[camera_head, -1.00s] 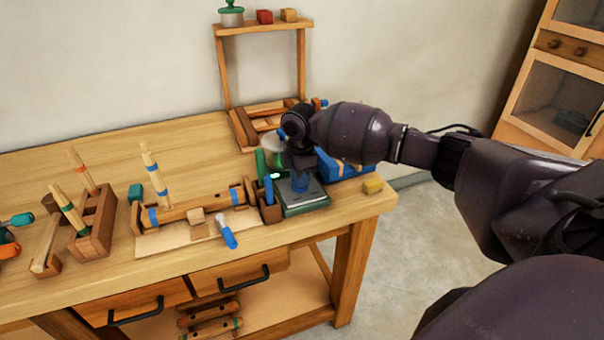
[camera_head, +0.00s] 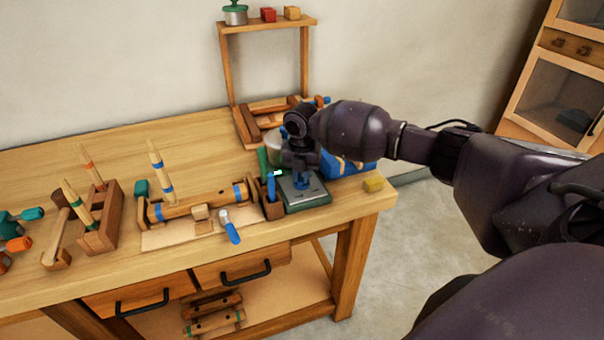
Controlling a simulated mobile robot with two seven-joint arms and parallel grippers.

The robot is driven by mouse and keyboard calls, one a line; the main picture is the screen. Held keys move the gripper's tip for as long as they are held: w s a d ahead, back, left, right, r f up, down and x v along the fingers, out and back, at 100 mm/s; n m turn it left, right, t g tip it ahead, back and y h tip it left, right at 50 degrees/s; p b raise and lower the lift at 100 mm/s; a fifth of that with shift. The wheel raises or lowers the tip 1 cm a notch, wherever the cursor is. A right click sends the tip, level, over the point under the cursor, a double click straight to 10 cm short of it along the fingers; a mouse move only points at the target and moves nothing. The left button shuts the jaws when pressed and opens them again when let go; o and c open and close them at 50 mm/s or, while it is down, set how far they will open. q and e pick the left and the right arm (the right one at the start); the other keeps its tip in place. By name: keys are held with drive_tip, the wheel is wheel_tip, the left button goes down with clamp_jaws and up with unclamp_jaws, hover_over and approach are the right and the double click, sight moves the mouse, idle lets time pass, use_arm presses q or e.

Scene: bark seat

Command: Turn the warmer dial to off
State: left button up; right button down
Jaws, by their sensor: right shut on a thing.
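The warmer (camera_head: 318,196) is a low dark green box with a grey top plate, near the right end of the workbench. My right gripper (camera_head: 302,183) points down over the top of it, shut, with a blue part low between its fingers. The warmer dial is mostly hidden by the gripper, so its setting cannot be read. The gripper is at the warmer's top, where the hold on the dial is. My left gripper is not in view.
A brown cup with blue and green handled tools (camera_head: 272,208) stands close left of the warmer. A blue box (camera_head: 345,166) is behind it, and a yellow block (camera_head: 373,185) lies to the right. A wooden rack (camera_head: 266,25) rises behind. The bench front-right is clear.

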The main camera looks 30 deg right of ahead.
drive_tip(key=n, duration=0.3)
drive_tip(key=shift+f, duration=0.1)
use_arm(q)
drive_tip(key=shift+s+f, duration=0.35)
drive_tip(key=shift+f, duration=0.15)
use_arm(e)
drive_tip(key=shift+n, duration=1.5)
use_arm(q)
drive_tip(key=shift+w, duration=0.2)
use_arm(e)
drive_tip(key=shift+n, duration=0.3)
drive_tip(key=c, duration=1.1)
unclamp_jaws()
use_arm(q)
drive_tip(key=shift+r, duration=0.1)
